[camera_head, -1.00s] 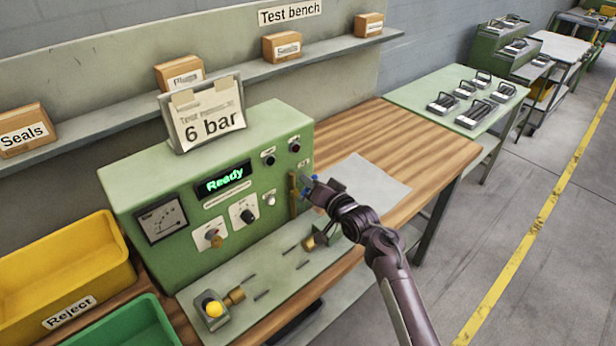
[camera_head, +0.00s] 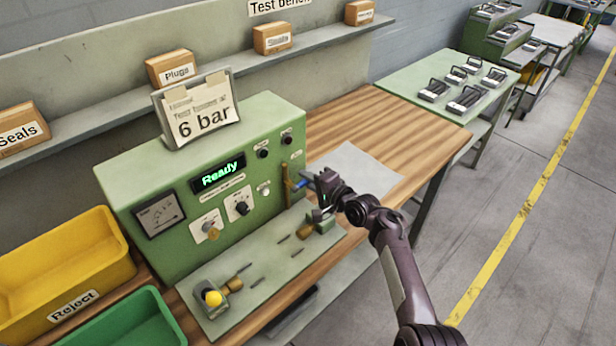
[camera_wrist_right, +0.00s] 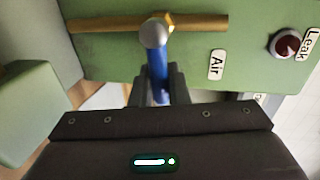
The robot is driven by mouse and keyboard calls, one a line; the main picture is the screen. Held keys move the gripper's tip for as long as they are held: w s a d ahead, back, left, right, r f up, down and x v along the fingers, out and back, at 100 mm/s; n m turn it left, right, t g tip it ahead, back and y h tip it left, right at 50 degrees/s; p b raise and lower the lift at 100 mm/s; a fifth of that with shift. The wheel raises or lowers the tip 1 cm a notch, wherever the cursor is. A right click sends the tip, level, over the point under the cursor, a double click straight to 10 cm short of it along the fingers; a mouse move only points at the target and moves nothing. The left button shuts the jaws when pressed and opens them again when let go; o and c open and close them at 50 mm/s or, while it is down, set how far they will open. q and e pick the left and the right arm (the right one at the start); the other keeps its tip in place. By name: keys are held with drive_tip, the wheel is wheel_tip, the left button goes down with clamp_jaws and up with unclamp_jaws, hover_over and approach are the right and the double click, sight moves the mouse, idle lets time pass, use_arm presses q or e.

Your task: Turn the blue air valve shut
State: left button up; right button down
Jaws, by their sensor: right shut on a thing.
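The blue air valve handle (camera_head: 301,184) stands out from the brass pipe (camera_head: 286,186) on the right of the green tester's front. In the right wrist view the blue handle (camera_wrist_right: 157,80) runs crosswise to the brass pipe (camera_wrist_right: 110,24), with a silver round hub at its far end. My right gripper (camera_head: 313,183) is shut on the handle's outer part. Its two dark fingers (camera_wrist_right: 159,88) sit on either side of the blue lever in the wrist view. The "Air" label (camera_wrist_right: 217,64) is beside the pipe. My left gripper is not in view.
The green tester (camera_head: 150,180) shows "Ready" and carries a "6 bar" card (camera_head: 200,115). A fixture plate (camera_head: 265,260) with a yellow-topped part lies in front. A yellow Reject bin (camera_head: 95,285) and a green bin (camera_head: 130,325) stand left. A paper sheet (camera_head: 360,170) lies right of the tester.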

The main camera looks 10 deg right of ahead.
drive_tip(key=shift+f+m, duration=0.15)
drive_tip(key=shift+m, duration=0.15)
drive_tip(key=c, duration=1.5)
unclamp_jaws()
drive_tip(key=shift+o, duration=0.2)
drive_tip(key=shift+v, duration=3.95)
